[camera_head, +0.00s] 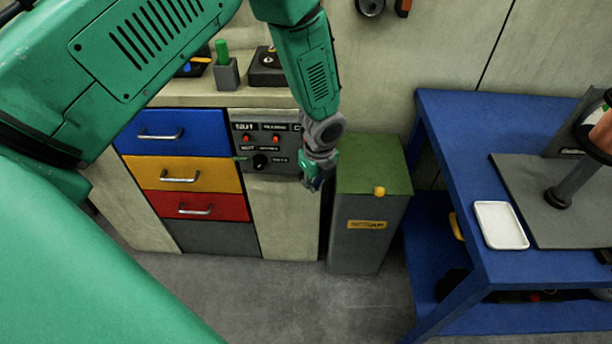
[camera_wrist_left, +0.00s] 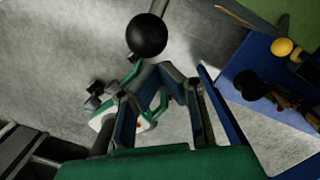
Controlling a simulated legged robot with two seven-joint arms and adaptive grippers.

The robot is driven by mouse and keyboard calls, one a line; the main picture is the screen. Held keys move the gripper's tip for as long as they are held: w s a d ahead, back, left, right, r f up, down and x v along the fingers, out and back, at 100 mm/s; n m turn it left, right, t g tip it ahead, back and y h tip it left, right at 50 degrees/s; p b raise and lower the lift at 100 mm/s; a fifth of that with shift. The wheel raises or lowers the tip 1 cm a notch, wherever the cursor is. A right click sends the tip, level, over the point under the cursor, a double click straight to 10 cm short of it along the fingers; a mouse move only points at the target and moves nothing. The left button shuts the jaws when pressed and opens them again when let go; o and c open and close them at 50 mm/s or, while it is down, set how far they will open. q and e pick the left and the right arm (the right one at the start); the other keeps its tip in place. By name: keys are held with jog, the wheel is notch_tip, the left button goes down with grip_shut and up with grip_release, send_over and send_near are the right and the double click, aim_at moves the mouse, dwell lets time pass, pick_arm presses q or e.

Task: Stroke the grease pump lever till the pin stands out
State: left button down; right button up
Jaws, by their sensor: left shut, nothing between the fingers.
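A black ball knob (camera_wrist_left: 147,35) on a grey rod shows in the left wrist view, just beyond my fingertips. It looks like the end of the lever, but I cannot make it out in the head view. My left gripper (camera_head: 315,180) is shut and empty, pointing down beside a grey cabinet with a green top (camera_head: 372,165). In the left wrist view my fingers (camera_wrist_left: 160,75) come together just short of the knob; I cannot tell whether they touch it. A small yellow knob (camera_head: 380,190) sits at the cabinet's front edge. I cannot identify the pin. My right gripper is out of view.
A bench with blue, yellow and red drawers (camera_head: 180,177) and a switch panel (camera_head: 270,140) stands to the left. A blue table (camera_head: 450,130) stands to the right, with a white tray (camera_head: 500,225) on it. The floor (camera_head: 320,300) in front is clear.

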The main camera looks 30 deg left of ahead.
pick_arm(q)
notch_tip(320, 180, up, 10)
jog(key=shift+s+d, duration=0.2)
jog(key=shift+d, duration=0.25)
dwell(1.0)
